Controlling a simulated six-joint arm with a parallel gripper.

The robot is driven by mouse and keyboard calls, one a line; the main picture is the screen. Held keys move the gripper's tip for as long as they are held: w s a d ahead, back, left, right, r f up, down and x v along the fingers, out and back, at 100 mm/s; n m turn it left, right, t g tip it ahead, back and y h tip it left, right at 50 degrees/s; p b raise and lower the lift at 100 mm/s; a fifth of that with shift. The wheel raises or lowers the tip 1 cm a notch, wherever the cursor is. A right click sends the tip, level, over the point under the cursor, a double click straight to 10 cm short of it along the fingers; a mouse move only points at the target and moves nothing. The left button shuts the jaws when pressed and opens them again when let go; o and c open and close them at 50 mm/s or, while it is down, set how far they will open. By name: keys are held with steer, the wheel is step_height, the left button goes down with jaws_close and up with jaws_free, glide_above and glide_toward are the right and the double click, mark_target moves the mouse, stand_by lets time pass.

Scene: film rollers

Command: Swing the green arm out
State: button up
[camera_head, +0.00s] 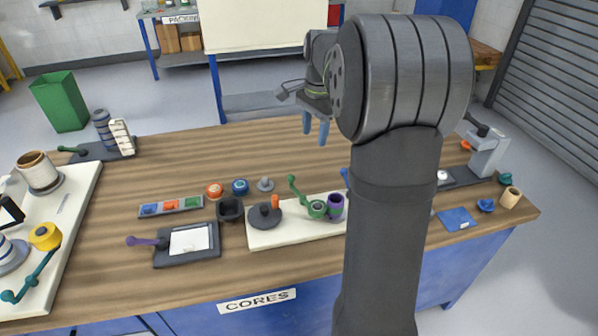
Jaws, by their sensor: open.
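A green arm (297,189) with a round end knob stands on a cream board near the middle of the bench. It slants up and left from a green ring at its lower end. A purple roller (335,207) stands just right of that ring. My gripper (315,128) hangs over the back of the bench, blue fingertips down and apart, with nothing between them. In the picture it is above and behind the green arm, clear of it. My own arm hides the right end of the cream board.
The cream board (270,236) also carries a dark disc (263,215) and an orange peg (275,202). A dark cup (230,208) and a purple-handled plate (187,244) lie left. A teal arm (33,276) is at far left. The back middle bench is clear.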

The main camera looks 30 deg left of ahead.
steer(key=a+f+n+t, duration=0.1)
steer(key=a+f+n, duration=0.3)
steer(key=n, duration=0.6)
steer(key=n+t+h, duration=0.1)
steer(key=n, duration=0.9)
glide_toward(291, 178)
steer(key=f, duration=0.3)
steer(key=w+f, duration=0.1)
steer(key=f, duration=0.3)
steer(key=w+f, duration=0.1)
steer(key=f, duration=0.3)
steer(key=shift+w+a, duration=0.15)
jaws_close()
